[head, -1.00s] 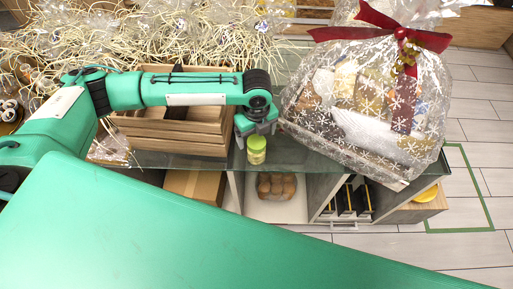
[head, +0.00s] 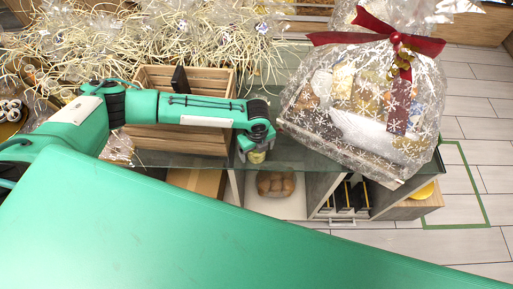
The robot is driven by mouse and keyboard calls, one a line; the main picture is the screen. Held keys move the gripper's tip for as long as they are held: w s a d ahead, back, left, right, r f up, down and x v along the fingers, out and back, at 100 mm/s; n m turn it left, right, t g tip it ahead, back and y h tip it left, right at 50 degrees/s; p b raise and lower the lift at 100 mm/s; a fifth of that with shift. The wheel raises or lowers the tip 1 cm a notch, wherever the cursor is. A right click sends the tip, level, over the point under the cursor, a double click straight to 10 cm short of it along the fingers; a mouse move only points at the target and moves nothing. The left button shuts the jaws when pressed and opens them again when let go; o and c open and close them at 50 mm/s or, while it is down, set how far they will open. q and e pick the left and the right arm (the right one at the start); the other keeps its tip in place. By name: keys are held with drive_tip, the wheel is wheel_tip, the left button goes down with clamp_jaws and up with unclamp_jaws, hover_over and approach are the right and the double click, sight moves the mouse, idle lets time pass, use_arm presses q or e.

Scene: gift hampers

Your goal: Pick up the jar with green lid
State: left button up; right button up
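The jar with the green lid (head: 257,157) stands at the front edge of the glass counter top, just right of the wooden crate. Only a small yellowish part of it shows; its lid is hidden under my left gripper. My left gripper (head: 255,150) points down right over the jar, and its fingers are mostly hidden by its own wrist. I cannot tell whether the fingers touch or grip the jar. My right gripper is not in view.
A wooden crate (head: 188,80) stands left of the jar, under my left forearm. A large wrapped hamper with a red bow (head: 352,123) stands close on the right. Bags with straw fill the back left. Shelves below hold brown bread (head: 276,185).

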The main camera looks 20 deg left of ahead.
use_arm(q)
drive_tip(key=shift+r, duration=0.1)
drive_tip(key=c, duration=1.2)
drive_tip(key=shift+w, duration=0.1)
drive_tip(key=shift+c, duration=0.2)
